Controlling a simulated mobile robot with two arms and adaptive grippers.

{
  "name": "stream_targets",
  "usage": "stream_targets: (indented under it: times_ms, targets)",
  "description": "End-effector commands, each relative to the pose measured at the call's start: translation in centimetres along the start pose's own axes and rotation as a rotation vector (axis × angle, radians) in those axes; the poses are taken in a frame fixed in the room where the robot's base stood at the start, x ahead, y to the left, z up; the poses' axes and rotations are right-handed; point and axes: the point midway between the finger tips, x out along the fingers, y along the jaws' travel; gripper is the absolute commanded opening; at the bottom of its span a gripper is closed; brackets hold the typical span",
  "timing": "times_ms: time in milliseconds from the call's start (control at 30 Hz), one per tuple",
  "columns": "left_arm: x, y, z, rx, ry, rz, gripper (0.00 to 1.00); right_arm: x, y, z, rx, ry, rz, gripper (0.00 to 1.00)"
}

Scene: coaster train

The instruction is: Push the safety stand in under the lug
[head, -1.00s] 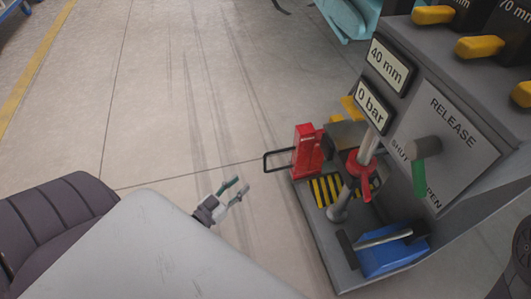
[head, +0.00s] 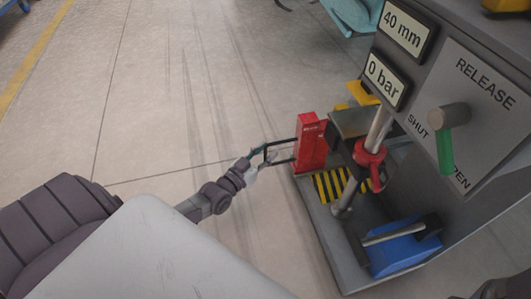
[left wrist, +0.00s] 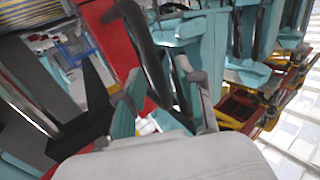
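The safety stand (head: 311,143) is a red upright block with a black loop handle (head: 268,148) reaching left from it. It stands at the left edge of the grey machine base, beside the yellow-black striped patch. A dark grey block (head: 350,122), perhaps the lug, juts out just right of the stand's top. My left gripper (head: 256,160) is at the outer end of the handle. My right gripper is out of view.
A chrome rod with a red collar (head: 369,158) stands right of the stripes (head: 328,186). A blue pedal unit (head: 402,252) lies in front. The panel has a green-handled release lever (head: 445,150) and gauges reading 40 mm and 0 bar. Floor to the left is clear.

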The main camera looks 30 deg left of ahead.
Motion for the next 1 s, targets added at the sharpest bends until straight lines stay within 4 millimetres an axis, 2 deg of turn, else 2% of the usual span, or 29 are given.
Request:
stream_targets:
  times_ms: [67, 200, 300, 667, 1000]
  targets:
    - [0.0, 0.0, 0.0, 0.000, 0.000, 0.000, 0.37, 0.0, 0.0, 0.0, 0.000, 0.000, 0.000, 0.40]
    - [0.0, 0.0, 0.0, 0.000, 0.000, 0.000, 0.14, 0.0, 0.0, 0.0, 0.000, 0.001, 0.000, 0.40]
    - [0.0, 0.0, 0.0, 0.000, 0.000, 0.000, 0.00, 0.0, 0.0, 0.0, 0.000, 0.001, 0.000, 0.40]
    - [0.0, 0.0, 0.0, 0.000, 0.001, -0.001, 0.00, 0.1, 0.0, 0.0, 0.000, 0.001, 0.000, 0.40]
    - [4.6, 3.0, -0.2, -0.001, 0.002, -0.001, 0.00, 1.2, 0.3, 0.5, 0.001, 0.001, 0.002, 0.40]
